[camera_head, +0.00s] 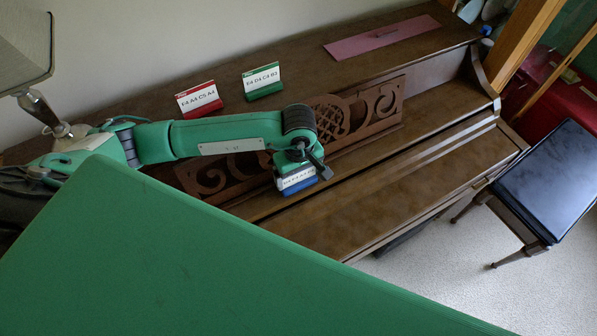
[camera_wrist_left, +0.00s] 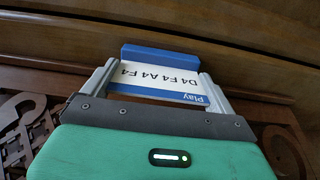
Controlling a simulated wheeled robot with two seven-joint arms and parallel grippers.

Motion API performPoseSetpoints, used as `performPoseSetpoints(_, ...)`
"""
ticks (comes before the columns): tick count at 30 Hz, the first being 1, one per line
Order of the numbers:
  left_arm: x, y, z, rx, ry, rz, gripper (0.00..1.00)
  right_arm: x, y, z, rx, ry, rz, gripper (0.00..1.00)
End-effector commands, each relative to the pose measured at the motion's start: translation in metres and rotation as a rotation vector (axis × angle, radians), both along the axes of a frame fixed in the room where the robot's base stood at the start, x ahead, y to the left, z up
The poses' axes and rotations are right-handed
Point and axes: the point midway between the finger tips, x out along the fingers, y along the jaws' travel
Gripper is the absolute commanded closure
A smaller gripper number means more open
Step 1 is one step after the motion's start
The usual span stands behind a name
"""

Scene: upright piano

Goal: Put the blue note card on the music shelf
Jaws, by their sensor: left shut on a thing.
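The blue note card (camera_head: 297,182) is a white card with blue edges. My left gripper (camera_head: 299,170) is shut on it, in front of the carved music desk (camera_head: 385,105) of the piano. In the left wrist view the card (camera_wrist_left: 160,76) sits between the two fingers of my left gripper (camera_wrist_left: 155,84), with its printed letters upside down. The music shelf (camera_head: 345,160) is the dark wood ledge below the carved panel. Whether the card touches the shelf I cannot tell. My right gripper is not in view.
A red note card (camera_head: 199,99) and a green note card (camera_head: 262,81) stand on the piano top. A pink mat (camera_head: 382,37) lies at the far end of the top. A lamp (camera_head: 28,45) stands at the left. A dark bench (camera_head: 549,180) is at the right.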

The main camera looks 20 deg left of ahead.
Motion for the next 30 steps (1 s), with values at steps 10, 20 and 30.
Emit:
performPoseSetpoints(10,0.000,0.000,-0.001,0.001,0.001,0.000,0.00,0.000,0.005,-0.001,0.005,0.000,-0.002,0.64)
performPoseSetpoints(20,0.002,0.000,0.039,0.001,-0.007,-0.002,0.00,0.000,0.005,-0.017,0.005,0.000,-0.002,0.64)
performPoseSetpoints(30,0.001,0.000,0.105,-0.001,-0.004,-0.001,0.00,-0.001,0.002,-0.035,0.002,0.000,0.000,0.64)
